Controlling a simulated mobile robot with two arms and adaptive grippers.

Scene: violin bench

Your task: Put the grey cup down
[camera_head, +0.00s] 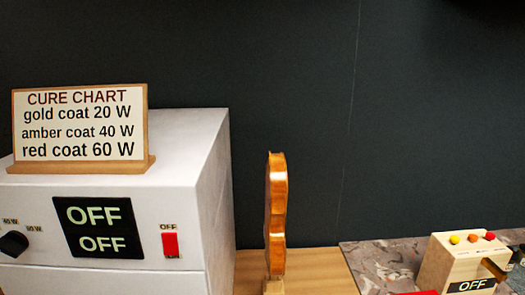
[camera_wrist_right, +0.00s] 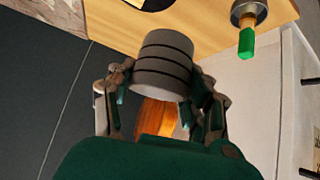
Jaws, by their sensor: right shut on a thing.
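The grey cup (camera_wrist_right: 164,62), with dark bands around it, is in the right wrist view. My right gripper (camera_wrist_right: 160,85) is shut on it, with one finger on each side. The cup appears to be held above the wooden bench (camera_wrist_right: 215,40), but the gap beneath it cannot be judged. The head view shows neither the cup nor a gripper. My left gripper is in neither view.
A violin body (camera_head: 277,215) stands edge-on beside the white box (camera_head: 215,190), whose panel reads OFF. A cure chart (camera_head: 80,125) stands on the box. A small wooden device (camera_head: 460,262) is at right. A metal container (camera_wrist_right: 246,10) with a green-tipped item is near the cup.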

